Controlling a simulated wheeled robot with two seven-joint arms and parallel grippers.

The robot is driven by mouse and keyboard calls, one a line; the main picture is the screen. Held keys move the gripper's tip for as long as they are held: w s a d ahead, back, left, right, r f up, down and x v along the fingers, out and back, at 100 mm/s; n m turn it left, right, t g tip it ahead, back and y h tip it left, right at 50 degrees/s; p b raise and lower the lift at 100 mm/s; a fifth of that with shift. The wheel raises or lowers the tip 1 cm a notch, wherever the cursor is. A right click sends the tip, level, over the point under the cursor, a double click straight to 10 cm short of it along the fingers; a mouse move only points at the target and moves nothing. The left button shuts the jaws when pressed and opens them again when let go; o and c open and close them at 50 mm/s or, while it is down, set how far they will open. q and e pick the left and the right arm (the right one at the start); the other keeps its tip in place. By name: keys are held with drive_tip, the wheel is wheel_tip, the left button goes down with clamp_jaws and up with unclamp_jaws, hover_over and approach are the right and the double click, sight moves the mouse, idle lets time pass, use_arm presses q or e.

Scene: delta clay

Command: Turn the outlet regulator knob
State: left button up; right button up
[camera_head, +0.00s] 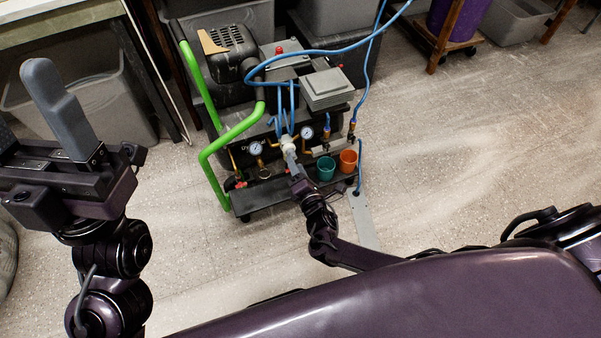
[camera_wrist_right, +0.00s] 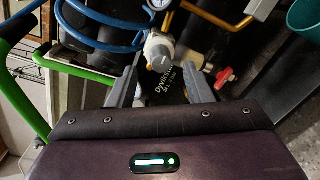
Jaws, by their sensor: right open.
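The regulator knob (camera_wrist_right: 160,52), pale with a grey face, sits on the front of the compressor (camera_head: 262,110). In the head view it shows as a small white shape (camera_head: 287,142) between two gauges. My right gripper (camera_wrist_right: 161,68) is open, with one finger on each side of the knob's line in the right wrist view. The knob lies at or just beyond the fingertips; I cannot tell whether they touch it. In the head view the right gripper (camera_head: 291,160) partly covers that area. My left gripper (camera_head: 55,100) is raised at the far left, away from the compressor; its jaw opening is unclear.
A green handle (camera_head: 214,148) and blue hoses (camera_head: 300,51) surround the compressor. A teal cup (camera_head: 326,169) and an orange cup (camera_head: 348,161) stand on its front shelf, right of the gripper. A red valve handle (camera_wrist_right: 224,78) is close to the right finger. The floor at right is clear.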

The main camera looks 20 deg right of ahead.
use_arm(q)
drive_tip(key=w+d+f+n+g+y+p, duration=0.1)
drive_tip(key=w+d+f+n+g+y, duration=0.1)
drive_tip(key=w+f+y, duration=0.4)
drive_tip(key=shift+w+d+f+n+g, duration=0.35)
drive_tip(key=shift+w+d+g, duration=0.35)
drive_tip(key=shift+w+g, duration=0.35)
use_arm(e)
drive_tip(key=s, duration=0.4)
drive_tip(key=shift+s, duration=0.2)
